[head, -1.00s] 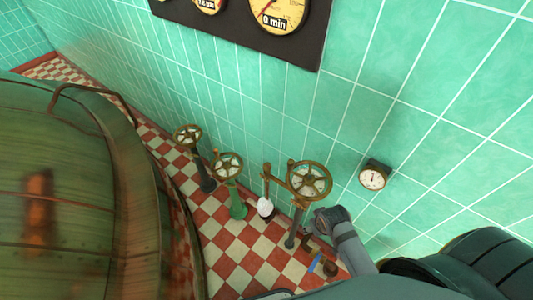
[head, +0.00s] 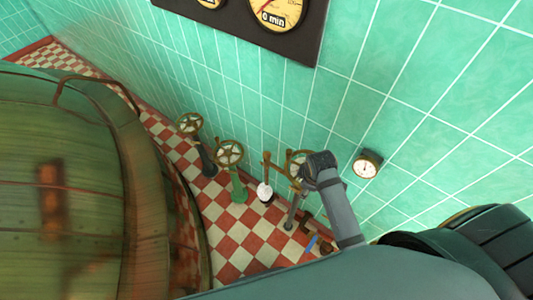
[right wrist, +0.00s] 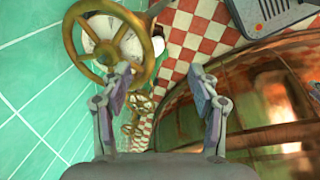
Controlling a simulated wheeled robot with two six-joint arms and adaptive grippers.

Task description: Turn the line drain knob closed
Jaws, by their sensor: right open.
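Several brass handwheels stand on posts along the tiled wall; I cannot tell which one is the line drain knob. The nearest brass wheel (head: 294,160) is partly hidden behind my right gripper (head: 316,165) in the head view. In the right wrist view a large brass wheel (right wrist: 152,48) is close, at upper left. My right gripper also shows there (right wrist: 160,84), open and empty, its left finger close to the wheel's lower rim; I cannot tell if they touch. My left gripper is not in view.
A middle wheel (head: 230,152) on a green post and a far wheel (head: 190,123) stand farther left. A lever (head: 266,165) with a white part below stands between. A small gauge (head: 367,164) is on the wall.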

